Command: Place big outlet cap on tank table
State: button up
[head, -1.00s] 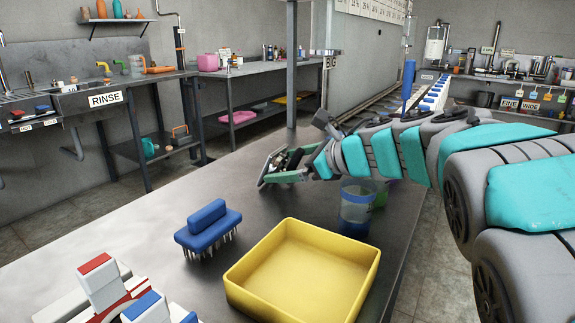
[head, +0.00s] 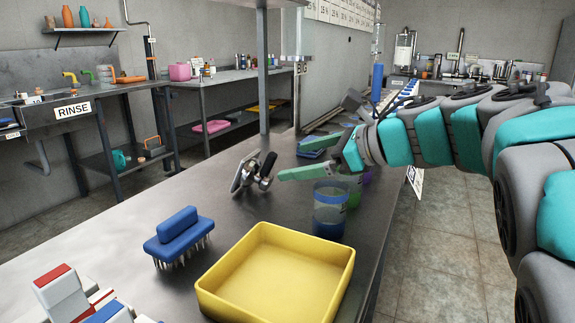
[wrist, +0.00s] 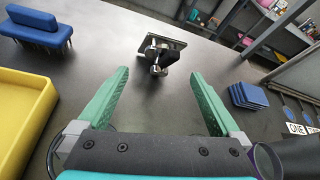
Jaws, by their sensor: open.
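The big outlet cap appears to be the metal fitting with a square plate and a black handle (head: 253,172). It sits tilted on the dark metal tank table (head: 120,240), and it also shows in the wrist view (wrist: 163,52). My gripper (head: 303,163) is open and empty to the right of the fitting, close to the table top. In the wrist view my gripper (wrist: 158,74) has its two green fingers spread, with the fitting just beyond the tips and apart from them.
A yellow tray (head: 275,275), a blue brush (head: 179,236) and a clear cup with blue contents (head: 330,210) stand nearby on the table. Blue square pads (wrist: 248,95) lie to the right in the wrist view. The table's right edge is close to the cup.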

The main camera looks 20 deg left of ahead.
jog(key=shift+d+r, duration=0.2)
jog(key=shift+d, duration=0.25)
